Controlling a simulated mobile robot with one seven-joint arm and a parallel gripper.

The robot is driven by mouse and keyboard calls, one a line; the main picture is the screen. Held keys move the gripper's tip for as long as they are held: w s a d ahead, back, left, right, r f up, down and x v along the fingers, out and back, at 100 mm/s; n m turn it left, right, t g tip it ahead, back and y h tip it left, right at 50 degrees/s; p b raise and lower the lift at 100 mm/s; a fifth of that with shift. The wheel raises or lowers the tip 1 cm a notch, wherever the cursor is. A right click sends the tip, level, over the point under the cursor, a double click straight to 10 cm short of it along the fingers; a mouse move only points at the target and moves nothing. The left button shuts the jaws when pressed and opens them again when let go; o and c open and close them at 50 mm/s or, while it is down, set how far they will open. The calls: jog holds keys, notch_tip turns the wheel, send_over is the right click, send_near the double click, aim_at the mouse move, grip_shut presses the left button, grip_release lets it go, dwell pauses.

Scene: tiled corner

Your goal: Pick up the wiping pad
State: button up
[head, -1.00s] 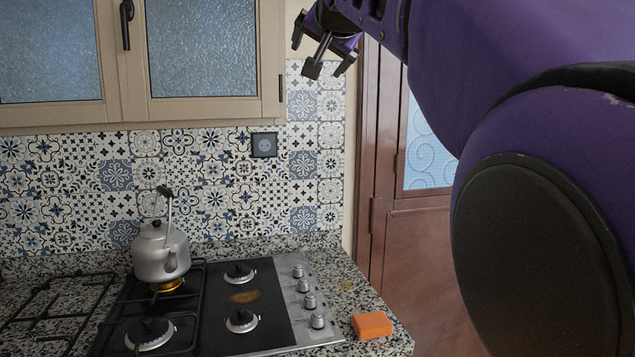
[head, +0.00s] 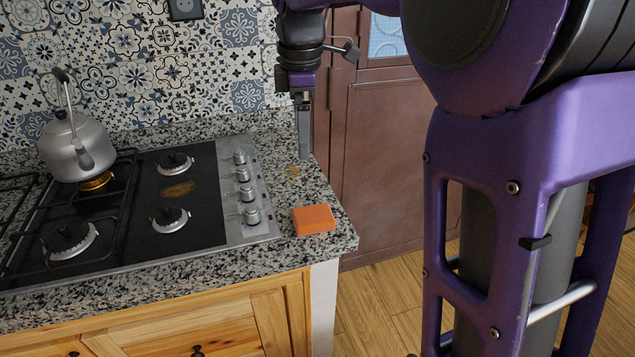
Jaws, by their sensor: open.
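The wiping pad is an orange rectangular block (head: 313,220) lying flat on the speckled stone counter near its right front corner, right of the cooktop's knobs. My gripper (head: 304,150) hangs with its fingers pointing down, above the pad in the picture and apart from it. It is open and empty. Its fingers line up in this view, so the gap between them is hidden. The pad is fully in view.
A gas cooktop (head: 207,216) with knobs along its right side is left of the pad. A grey kettle (head: 78,148) stands on a rear burner. The counter (head: 331,246) ends just right of the pad; a brown door (head: 385,150) is beyond.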

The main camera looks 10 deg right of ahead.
jog(key=d+f+n, duration=0.1)
jog(key=n, duration=0.1)
jog(key=b, duration=0.3)
send_over(313, 214)
jog(key=shift+g, duration=0.4)
jog(key=f, duration=0.8)
jog(key=a+f, duration=0.1)
jog(key=f, duration=0.3)
jog(key=shift+f, duration=0.2)
jog(key=shift+d+f+b, duration=0.2)
jog(key=shift+d+f, duration=0.05)
jog(key=shift+f, duration=1.05)
jog(key=shift+d+f+b, duration=0.15)
jog(key=shift+d+f, duration=0.1)
jog(key=shift+f, duration=1.05)
jog(key=c, duration=1.2)
jog(key=shift+o, duration=0.2)
jog(key=shift+r, duration=0.1)
notch_tip(313, 214, up, 10)
jog(key=p, duration=0.2)
